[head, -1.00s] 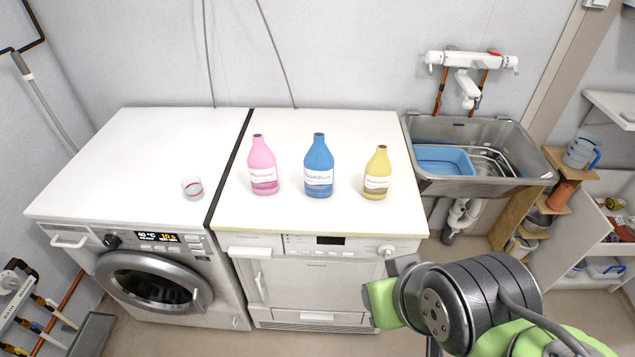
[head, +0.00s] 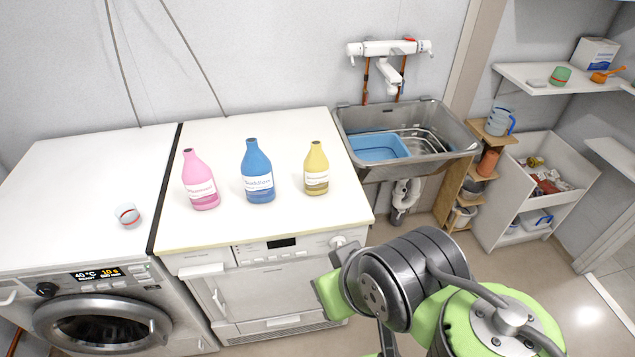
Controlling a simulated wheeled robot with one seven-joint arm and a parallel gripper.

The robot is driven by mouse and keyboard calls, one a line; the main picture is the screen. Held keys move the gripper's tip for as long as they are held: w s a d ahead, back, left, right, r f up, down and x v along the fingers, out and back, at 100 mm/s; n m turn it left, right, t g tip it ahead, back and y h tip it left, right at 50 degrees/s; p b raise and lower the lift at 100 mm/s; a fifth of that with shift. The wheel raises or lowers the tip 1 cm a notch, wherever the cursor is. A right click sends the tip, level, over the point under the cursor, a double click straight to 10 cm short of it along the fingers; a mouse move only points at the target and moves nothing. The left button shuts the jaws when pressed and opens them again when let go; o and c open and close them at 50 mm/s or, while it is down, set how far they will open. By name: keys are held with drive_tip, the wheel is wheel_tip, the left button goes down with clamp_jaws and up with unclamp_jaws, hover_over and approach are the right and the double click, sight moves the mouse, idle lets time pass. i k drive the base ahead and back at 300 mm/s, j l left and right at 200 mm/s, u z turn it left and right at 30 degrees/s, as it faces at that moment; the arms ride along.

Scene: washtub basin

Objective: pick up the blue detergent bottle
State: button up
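The blue detergent bottle (head: 257,173) stands upright on the white top of the right-hand machine (head: 270,225), with a white label facing me. It stands between a pink bottle (head: 200,181) on its left and a yellow bottle (head: 316,169) on its right, apart from both. My green and dark grey arm shows at the lower right, in front of the machine and below its top. My gripper's fingers are not visible in the head view. Nothing is touching the blue bottle.
A small cup (head: 127,215) stands on the left washing machine (head: 60,190). A metal sink (head: 455,135) holding a blue basin (head: 378,147) is right of the machines. Shelves and an open bin (head: 545,185) stand further right. Floor is free at the right.

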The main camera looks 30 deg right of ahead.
sight(256, 171)
drive_tip(key=i+j, duration=0.15)
drive_tip(key=j, duration=0.2)
drive_tip(key=i+j, duration=0.2)
drive_tip(key=j, duration=0.15)
drive_tip(key=i+j, duration=0.15)
drive_tip(key=j, duration=0.2)
drive_tip(key=i+j, duration=0.2)
drive_tip(key=j, duration=0.15)
